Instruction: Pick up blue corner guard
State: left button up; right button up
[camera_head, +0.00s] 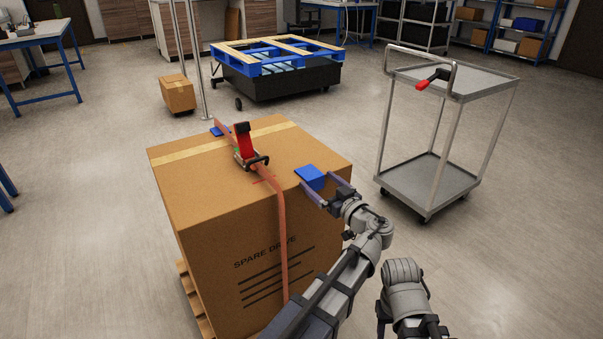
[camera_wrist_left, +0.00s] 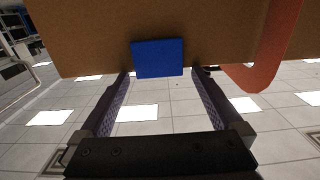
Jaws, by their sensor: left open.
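A small blue corner guard (camera_head: 311,177) sits on the top right edge of a large cardboard box (camera_head: 195,185). It also shows in the left wrist view (camera_wrist_left: 158,58) as a blue rectangle against the brown box. My left gripper (camera_head: 319,184) is open at that edge, its fingers pointing at the box. In the wrist view its fingertips (camera_wrist_left: 163,74) lie to either side of the guard, with gaps; I cannot tell whether the jaws reach around it. A second blue guard (camera_head: 220,130) lies at the far edge of the box. My right gripper is not visible.
An orange strap (camera_head: 283,235) with a red-handled ratchet (camera_head: 245,145) runs over the box, left of the guard. A grey cart (camera_head: 430,185) stands to the right. A blue pallet (camera_head: 275,55) and a small carton (camera_head: 178,94) are behind. Open floor lies between them.

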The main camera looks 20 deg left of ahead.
pick_arm(q)
jog(key=shift+d, duration=0.1)
jog(key=c, duration=1.3)
